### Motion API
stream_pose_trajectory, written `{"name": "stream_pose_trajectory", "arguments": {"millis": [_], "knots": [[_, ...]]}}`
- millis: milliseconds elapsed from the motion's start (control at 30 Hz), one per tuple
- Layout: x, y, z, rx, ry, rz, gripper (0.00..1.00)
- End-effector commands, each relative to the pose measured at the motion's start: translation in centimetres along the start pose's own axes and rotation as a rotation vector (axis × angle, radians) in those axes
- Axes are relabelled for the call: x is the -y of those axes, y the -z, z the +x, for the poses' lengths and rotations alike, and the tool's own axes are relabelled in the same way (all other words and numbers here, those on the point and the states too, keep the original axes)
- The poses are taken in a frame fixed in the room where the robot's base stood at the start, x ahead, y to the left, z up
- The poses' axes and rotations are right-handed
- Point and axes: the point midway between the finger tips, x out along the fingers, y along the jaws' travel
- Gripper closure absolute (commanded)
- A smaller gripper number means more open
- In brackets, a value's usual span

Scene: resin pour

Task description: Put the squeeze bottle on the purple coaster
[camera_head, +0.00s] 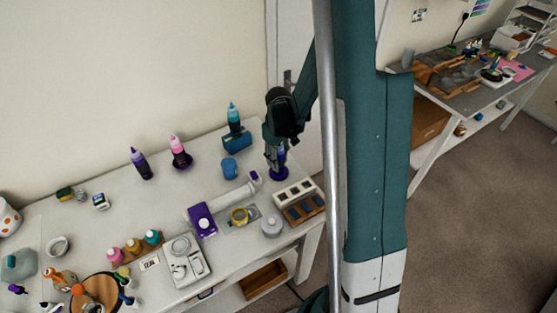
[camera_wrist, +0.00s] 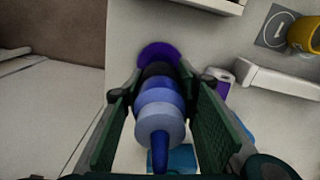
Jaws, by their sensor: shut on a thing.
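The squeeze bottle (camera_wrist: 160,105) is blue with a darker base and a narrow nozzle pointing toward the wrist camera. My gripper (camera_wrist: 156,100) is shut on it, with a green pad on each side. In the head view, my gripper (camera_head: 277,150) points down at the table's right end, and the bottle (camera_head: 280,155) shows partly between the fingers. The purple coaster (camera_head: 279,174) lies directly below it. In the wrist view, the coaster (camera_wrist: 157,50) shows past the bottle's base, which overlaps its near part. I cannot tell whether the base touches the coaster.
A pink bottle (camera_head: 179,150) and a purple bottle (camera_head: 140,164) stand farther left. A tray with white blocks (camera_head: 295,193) lies close in front of the coaster.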

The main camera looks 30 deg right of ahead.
Motion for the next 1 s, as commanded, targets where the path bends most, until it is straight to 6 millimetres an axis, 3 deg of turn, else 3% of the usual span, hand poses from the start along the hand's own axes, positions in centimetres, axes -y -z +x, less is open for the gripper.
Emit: {"name": "stream_pose_trajectory", "arguments": {"millis": [200, 233, 333, 1000], "knots": [[0.0, 0.0, 0.4, 0.000, 0.000, 0.000, 0.85], [0.0, 0.0, 0.4, 0.000, 0.000, 0.000, 0.68], [0.0, 0.0, 0.3, 0.000, 0.000, 0.000, 0.55], [0.0, 0.0, -0.6, 0.000, 0.000, 0.000, 0.55]]}}
